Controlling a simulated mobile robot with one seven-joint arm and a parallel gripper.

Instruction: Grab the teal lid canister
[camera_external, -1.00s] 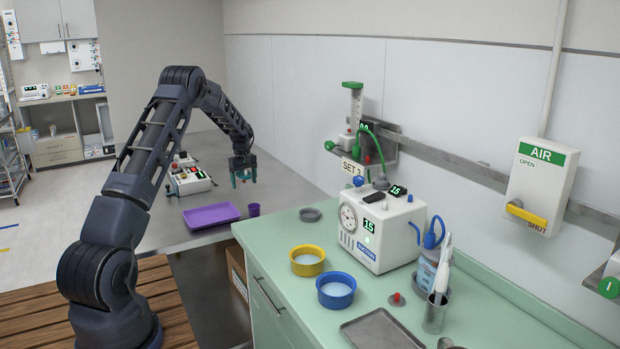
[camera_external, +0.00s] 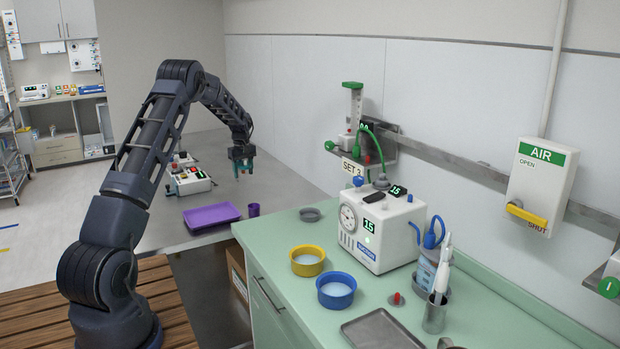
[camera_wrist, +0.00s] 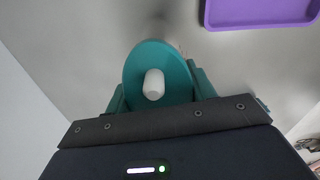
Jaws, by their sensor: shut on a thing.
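The teal canister lid (camera_wrist: 172,62) is a round disc with a white knob (camera_wrist: 153,84), seen from above in the wrist view. My gripper (camera_wrist: 155,92) has its teal fingers on both sides of the canister and is shut on it. The lid hides most of the canister's body. In the external view my gripper (camera_external: 243,170) is over the far part of the grey table, and the canister is too small to make out between the fingers.
A purple tray (camera_external: 212,216) and a small purple cup (camera_external: 254,210) are nearer on the grey table (camera_external: 290,185). A white device with a red button (camera_external: 188,181) stands left of my gripper. The green counter (camera_external: 290,225) with bowls and a white machine (camera_external: 378,230) is nearer and to the right.

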